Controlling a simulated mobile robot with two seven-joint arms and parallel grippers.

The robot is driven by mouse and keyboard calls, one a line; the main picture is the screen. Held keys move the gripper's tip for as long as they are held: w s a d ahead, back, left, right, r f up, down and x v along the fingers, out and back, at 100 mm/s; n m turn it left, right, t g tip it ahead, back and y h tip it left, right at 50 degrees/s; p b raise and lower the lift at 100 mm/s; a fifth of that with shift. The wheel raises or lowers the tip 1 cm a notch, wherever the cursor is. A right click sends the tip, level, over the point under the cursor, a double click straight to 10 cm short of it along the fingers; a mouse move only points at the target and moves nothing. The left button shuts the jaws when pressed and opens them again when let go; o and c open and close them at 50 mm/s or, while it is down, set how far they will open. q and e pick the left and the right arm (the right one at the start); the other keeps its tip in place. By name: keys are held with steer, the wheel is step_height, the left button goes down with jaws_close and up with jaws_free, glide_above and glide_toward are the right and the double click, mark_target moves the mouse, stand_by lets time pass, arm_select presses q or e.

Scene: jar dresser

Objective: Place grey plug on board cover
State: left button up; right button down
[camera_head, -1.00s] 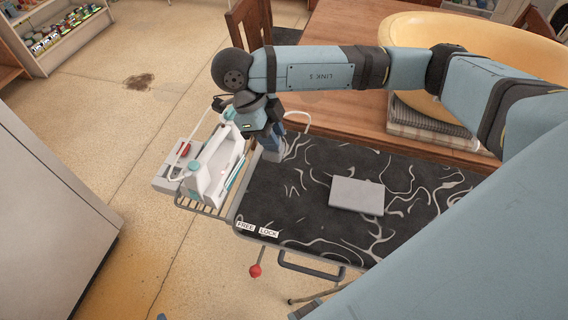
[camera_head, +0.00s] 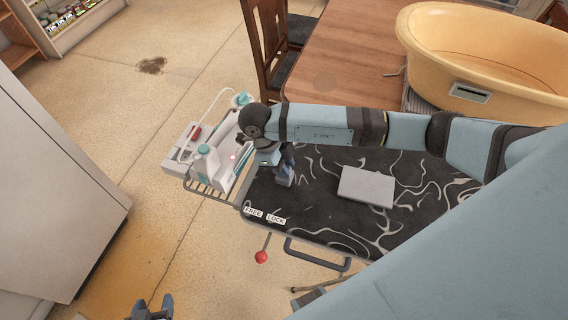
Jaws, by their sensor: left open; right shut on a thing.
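The board cover (camera_head: 335,212) is black with white swirls and lies over an ironing board. My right gripper (camera_head: 285,182) points down over the left part of the cover. It is shut on a small grey thing, which I take to be the grey plug; it is mostly hidden by the fingers. I cannot tell whether it touches the cover. My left gripper (camera_head: 152,308) is open and empty at the bottom left edge, over the floor, well away from the board.
A flat light grey box (camera_head: 366,187) lies on the cover. A white and teal appliance (camera_head: 222,165) with a cord sits on the rack at the board's left end. A red-knobbed lever (camera_head: 261,257) hangs in front. A wooden table (camera_head: 340,60) with a yellow tub (camera_head: 480,60) stands behind.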

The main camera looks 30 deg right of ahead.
steer(key=shift+f, duration=0.1)
steer(key=c, duration=1.4)
jaws_free()
steer(key=shift+f, duration=0.1)
steer(key=o, duration=0.5)
steer(key=shift+c, duration=0.2)
steer(key=shift+r, duration=0.25)
steer(key=v, duration=1.2)
steer(key=shift+b, duration=0.3)
steer(key=shift+a+f, duration=0.1)
